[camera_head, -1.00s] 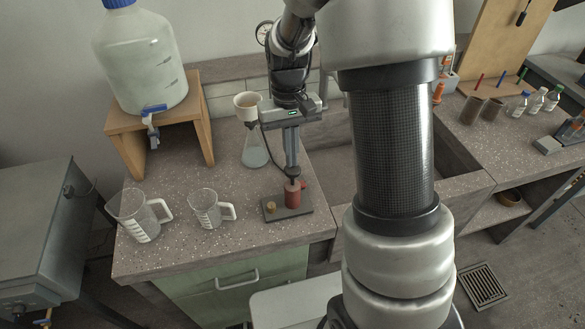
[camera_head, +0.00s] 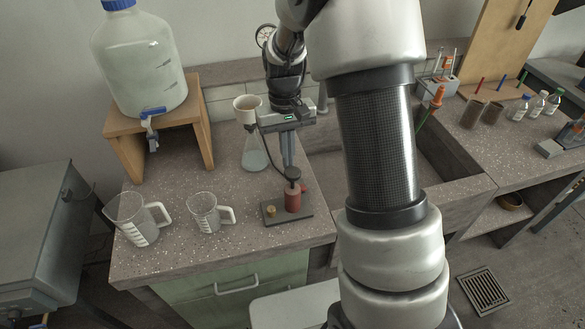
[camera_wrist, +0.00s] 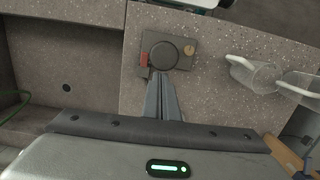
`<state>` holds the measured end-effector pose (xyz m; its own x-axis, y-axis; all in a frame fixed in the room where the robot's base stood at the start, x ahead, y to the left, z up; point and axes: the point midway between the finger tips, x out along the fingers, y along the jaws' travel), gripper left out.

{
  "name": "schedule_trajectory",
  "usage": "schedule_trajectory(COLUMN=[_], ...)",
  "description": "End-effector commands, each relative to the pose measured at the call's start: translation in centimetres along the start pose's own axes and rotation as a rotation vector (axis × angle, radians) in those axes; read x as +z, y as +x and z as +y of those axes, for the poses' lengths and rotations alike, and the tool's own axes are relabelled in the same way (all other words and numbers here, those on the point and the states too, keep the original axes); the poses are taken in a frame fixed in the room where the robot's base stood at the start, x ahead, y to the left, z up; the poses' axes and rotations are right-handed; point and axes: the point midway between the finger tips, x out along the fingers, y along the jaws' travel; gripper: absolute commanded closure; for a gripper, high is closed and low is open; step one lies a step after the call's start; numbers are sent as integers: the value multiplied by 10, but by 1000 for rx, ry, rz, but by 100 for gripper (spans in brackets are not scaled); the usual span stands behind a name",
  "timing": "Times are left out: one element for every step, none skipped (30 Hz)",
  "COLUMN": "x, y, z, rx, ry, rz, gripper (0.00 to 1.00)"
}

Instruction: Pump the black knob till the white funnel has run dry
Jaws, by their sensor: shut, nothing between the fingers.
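The black knob (camera_head: 293,173) sits on top of a red pump body (camera_head: 293,200) on a dark base plate. In the wrist view the knob (camera_wrist: 163,55) is seen from above as a dark disc. My gripper (camera_head: 289,163) is shut and empty, pointing down at the knob's back side. In the wrist view its fingertips (camera_wrist: 159,74) reach the knob's lower edge; I cannot tell whether they touch. The white funnel (camera_head: 247,106) sits on a conical glass flask (camera_head: 254,152) holding pale liquid, left of my gripper. How much is in the funnel is unclear.
Two clear beakers (camera_head: 138,218) (camera_head: 205,213) stand at the front left. A large blue-capped bottle (camera_head: 138,65) stands on a wooden stand (camera_head: 191,125) behind. A sink (camera_head: 440,195) lies to the right. The bench in front of the pump is clear.

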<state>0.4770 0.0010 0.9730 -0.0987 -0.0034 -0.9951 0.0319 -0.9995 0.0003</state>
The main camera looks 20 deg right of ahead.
Motion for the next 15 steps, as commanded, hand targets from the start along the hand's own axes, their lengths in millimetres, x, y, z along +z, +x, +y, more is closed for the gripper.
schedule_trajectory(x=[0, 0, 0, 0, 0, 0, 0, 0, 0, 0, -1, -1, 0, 0, -1], y=[0, 0, 0, 0, 0, -1, -2, -4, -8, -12, -16, -23, -29, -36, -46], z=[0, 0, 0, 0, 0, 0, 0, 0, 0, 0, 0, 0, 0, 0, 0], rx=[0, 0, 0, 0, 0, 0, 0, 0, 0, 0, 0, 0, 0, 0, 0], ry=[0, 0, 0, 0, 0, 0, 0, 0, 0, 0, 0, 0, 0, 0, 0], rz=[0, 0, 0, 0, 0, 0, 1, 2, 2, 3, 4, 5, 4, 5, 6], gripper=[100, 100, 100, 100, 100, 100, 100, 100, 100, 100, 100, 100, 100, 100, 100])
